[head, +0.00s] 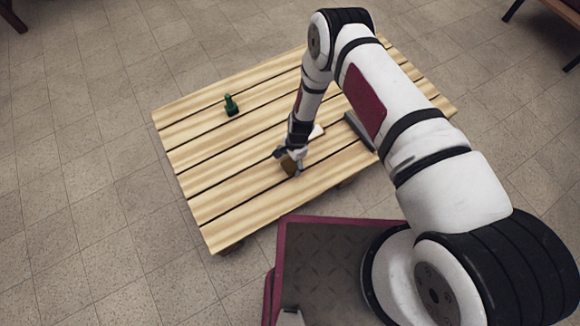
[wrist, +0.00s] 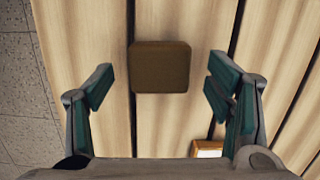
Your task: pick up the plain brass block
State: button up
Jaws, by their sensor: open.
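The plain brass block (wrist: 160,67) is a brown, rounded-edged block on the slatted wooden table. In the wrist view it lies ahead of my gripper (wrist: 158,88), roughly centred between the two fingers, with clear space on both sides. My gripper is open and empty. In the head view the block (head: 289,166) shows at my gripper (head: 291,158), partly hidden by the fingers. I cannot tell from these views how far the fingertips are above the tabletop.
On the wooden table (head: 225,184), a green object with a dark base (head: 231,105) stands at the back left. A pale item (head: 317,131) lies behind my gripper; a white and orange-brown thing (wrist: 208,149) shows near the right finger. A dark grey bar (head: 359,131) is to the right. The table's front left is clear.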

notch_tip(320, 180, down, 2)
jog(key=shift+s+a+f, duration=0.1)
jog(key=shift+s+f, duration=0.05)
grip_shut()
dwell(0.3)
